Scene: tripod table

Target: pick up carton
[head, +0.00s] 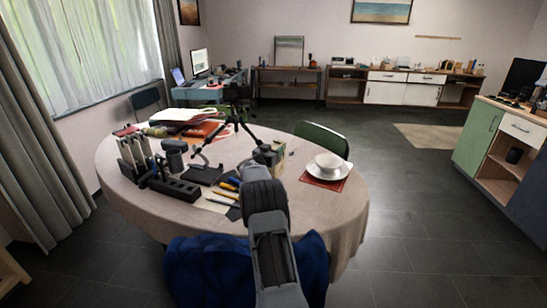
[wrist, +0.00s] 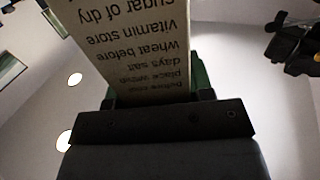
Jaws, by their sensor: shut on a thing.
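The carton (wrist: 130,45) is a pale box with dark printed text. It fills the upper middle of the wrist view, and the text reads upside down. My gripper (wrist: 155,98) is shut on its near end; the carton's far end runs out of the picture. In the head view a small pale and greenish box, which looks like the carton (head: 266,156), shows just beyond my arm, over the round table (head: 316,218). My arm hides most of the gripper there. I cannot tell whether the carton touches the table.
A black tripod (head: 236,128) stands just left of the carton. A white bowl on a saucer (head: 328,166) is to the right, on a red mat. Pens (head: 226,184), a dark block (head: 174,188) and several upright books (head: 136,156) crowd the left. A green chair (head: 322,137) is behind.

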